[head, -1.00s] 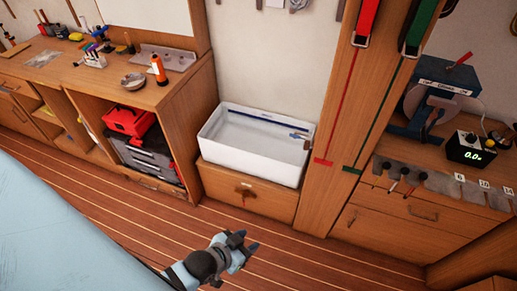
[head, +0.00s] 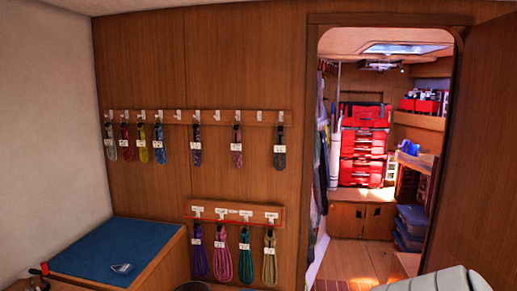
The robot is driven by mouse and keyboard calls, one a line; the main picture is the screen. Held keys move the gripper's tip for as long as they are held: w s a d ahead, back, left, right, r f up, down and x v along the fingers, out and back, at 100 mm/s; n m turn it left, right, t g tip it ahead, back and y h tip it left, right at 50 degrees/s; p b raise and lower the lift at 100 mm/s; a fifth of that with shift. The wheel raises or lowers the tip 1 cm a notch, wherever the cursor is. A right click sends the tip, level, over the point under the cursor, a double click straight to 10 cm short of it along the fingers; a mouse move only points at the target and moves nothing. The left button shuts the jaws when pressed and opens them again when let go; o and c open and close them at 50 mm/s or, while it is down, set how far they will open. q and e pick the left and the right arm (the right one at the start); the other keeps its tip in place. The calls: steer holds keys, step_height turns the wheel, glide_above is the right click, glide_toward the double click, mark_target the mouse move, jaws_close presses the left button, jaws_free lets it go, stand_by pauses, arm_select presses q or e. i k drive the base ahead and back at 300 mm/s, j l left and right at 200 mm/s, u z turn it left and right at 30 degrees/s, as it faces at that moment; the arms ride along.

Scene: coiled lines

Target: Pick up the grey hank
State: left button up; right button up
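Several coiled hanks with white tags hang from a hooked upper rail (head: 215,116) on the wooden wall in the head view. A dark grey hank (head: 279,157) hangs at its right end. A paler greyish hank (head: 112,153) hangs at its left end. Between them hang a dark red hank (head: 126,154), a yellow-green hank (head: 143,155), a blue hank (head: 160,156), a bluish-purple hank (head: 197,158) and a mauve hank (head: 237,159). Some hooks between them are empty.
A lower rail (head: 270,214) outlined in red holds purple, magenta, teal and beige hanks. A blue-topped bench (head: 95,250) stands at lower left. An open doorway on the right shows red cases (head: 362,145) beyond. A wooden door (head: 475,150) stands at its right side.

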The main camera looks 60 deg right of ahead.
mark_target(280, 148)
steer(key=z, duration=1.8)
